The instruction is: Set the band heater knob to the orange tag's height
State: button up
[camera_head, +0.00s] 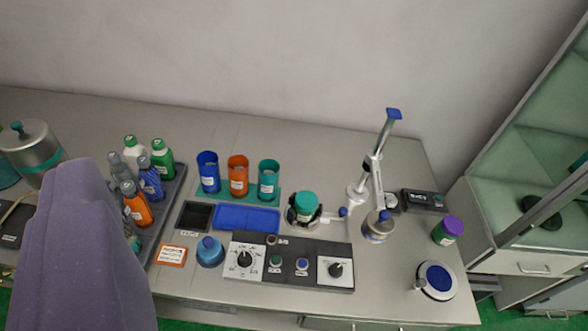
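A dark control panel (292,282) lies near the front edge of the bench. Its left white plate carries a black knob (245,259) ringed by printed marks. A second black knob (336,270) sits on a smaller white plate at the panel's right. I cannot read which one is the band heater knob, nor the exact setting of either. An orange tag (172,254) with a white printed face lies left of the panel; its text is too small to read. My gripper's fingers are not visible, and nothing touches either knob.
A large purple-grey shape (85,250), close to the camera, hides the lower left; I cannot tell what it is. A tray of bottles (174,185), coloured cups (238,176) and a blue-capped pot (209,252) stand left. A white lever stand (371,175) rises right.

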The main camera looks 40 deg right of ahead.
aim_at(391, 201)
jog(key=z, duration=1.55)
jog(key=i+l, duration=0.2)
jog(key=i, duration=0.2)
jog(key=i+l, duration=0.15)
jog(key=i, duration=0.25)
jog(key=i+l, duration=0.2)
jog(key=i, duration=0.25)
